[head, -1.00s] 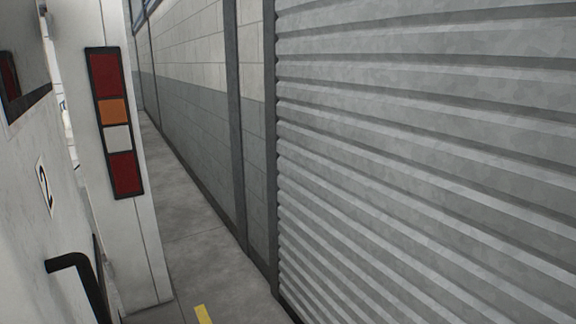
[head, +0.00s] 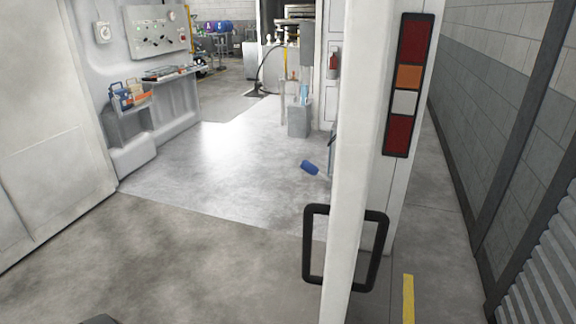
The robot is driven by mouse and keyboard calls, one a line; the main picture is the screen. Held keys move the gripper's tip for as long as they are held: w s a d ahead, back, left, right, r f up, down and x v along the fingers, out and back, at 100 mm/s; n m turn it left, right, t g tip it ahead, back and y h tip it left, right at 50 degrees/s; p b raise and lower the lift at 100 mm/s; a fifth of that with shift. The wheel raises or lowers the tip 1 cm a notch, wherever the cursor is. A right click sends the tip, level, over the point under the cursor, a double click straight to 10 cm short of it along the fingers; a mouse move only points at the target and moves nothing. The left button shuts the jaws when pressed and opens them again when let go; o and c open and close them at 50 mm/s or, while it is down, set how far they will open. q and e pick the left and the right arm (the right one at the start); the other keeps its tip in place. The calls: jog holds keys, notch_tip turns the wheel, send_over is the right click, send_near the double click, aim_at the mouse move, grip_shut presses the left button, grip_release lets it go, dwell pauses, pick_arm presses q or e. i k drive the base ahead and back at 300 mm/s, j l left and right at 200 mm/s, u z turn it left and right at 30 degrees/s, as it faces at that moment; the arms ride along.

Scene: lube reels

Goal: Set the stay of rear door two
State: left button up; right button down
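A white door (head: 343,160) stands open and is seen almost edge-on, right of the middle in the head view. Black loop handles (head: 377,262) show on both sides of its edge, low down. No number is visible on it from this angle. I cannot pick out a stay. Neither of my grippers is in view.
Left of the door the grey floor (head: 200,240) is open. A white panel (head: 50,120) stands at far left, with a bench (head: 165,84) beyond it. A blue bottle-like object (head: 310,167) lies on the floor. A narrow passage runs right, along a block wall (head: 490,100).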

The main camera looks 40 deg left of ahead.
aim_at(307, 167)
jog(key=k+j+u, duration=0.1)
jog(key=j+u, duration=0.6)
jog(key=k, duration=0.05)
